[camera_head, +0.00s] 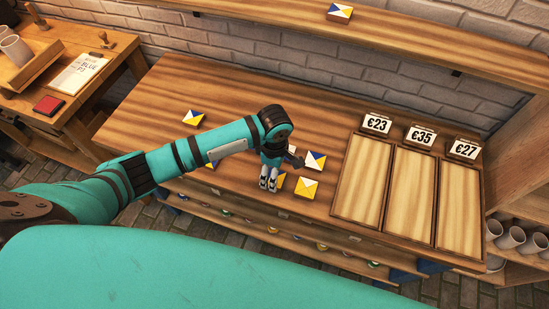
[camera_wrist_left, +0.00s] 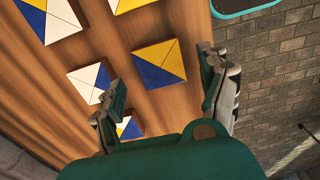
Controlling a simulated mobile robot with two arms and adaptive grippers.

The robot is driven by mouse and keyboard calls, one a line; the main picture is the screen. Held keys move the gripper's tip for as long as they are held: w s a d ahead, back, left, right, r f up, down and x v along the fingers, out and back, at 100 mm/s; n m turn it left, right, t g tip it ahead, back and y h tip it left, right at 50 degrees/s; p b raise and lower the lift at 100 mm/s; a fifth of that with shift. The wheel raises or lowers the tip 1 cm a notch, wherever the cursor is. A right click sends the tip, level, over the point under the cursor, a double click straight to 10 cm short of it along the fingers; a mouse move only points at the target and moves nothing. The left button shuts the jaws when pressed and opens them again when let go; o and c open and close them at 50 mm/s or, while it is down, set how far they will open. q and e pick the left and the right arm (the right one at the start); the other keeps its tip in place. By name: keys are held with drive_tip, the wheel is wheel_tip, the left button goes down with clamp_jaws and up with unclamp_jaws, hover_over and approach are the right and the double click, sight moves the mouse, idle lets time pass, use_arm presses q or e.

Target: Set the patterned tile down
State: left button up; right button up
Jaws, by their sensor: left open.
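My left gripper (camera_head: 268,184) points down over the front of the wooden counter, beside a cluster of patterned tiles. In the left wrist view its fingers (camera_wrist_left: 161,68) are spread, with nothing clamped. A yellow-and-blue tile (camera_wrist_left: 159,64) shows in the gap between them, seemingly lying on the counter. A white-and-blue tile (camera_wrist_left: 52,18), a yellow-and-white one (camera_wrist_left: 128,4) and others lie close by. In the head view a yellow-and-white tile (camera_head: 306,186) and a blue-and-white one (camera_head: 315,159) lie right of the gripper; the gripper partly hides another tile (camera_head: 281,180). My right gripper is out of view.
Three empty framed panels (camera_head: 361,178) with price cards (camera_head: 376,123) lie on the counter's right. A lone tile (camera_head: 193,118) lies farther left, and another (camera_head: 340,11) is on the upper shelf. A side table (camera_head: 60,50) stands at left. The counter's back middle is clear.

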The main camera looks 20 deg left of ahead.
use_arm(q)
wheel_tip(320, 180, up, 9)
idle(0.3)
